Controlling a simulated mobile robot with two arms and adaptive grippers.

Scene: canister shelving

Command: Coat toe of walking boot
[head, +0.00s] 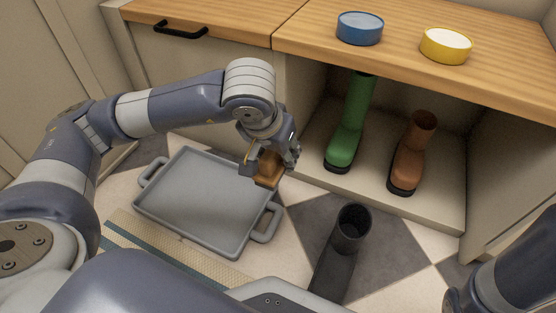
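A brown boot (408,158) stands upright in the open cupboard bay, its dark-soled toe toward the front. A taller green boot (350,130) stands to its left. My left gripper (270,163) is shut on a small orange-brown block above the right rim of the grey tray, left of the boots. The fingers hide part of the block (267,183), and I cannot tell exactly what it is. A blue tin (360,28) and a yellow tin (446,46) with a pale top sit on the wooden counter. My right arm shows at bottom right, but its gripper is out of view.
The grey two-handled tray (190,232) lies empty on the tiled floor, beside a striped mat (165,254). A dark hollow-topped upright thing (351,232) stands in front of the cupboard. The counter edge (420,81) overhangs the boots. Cupboard walls flank the bay.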

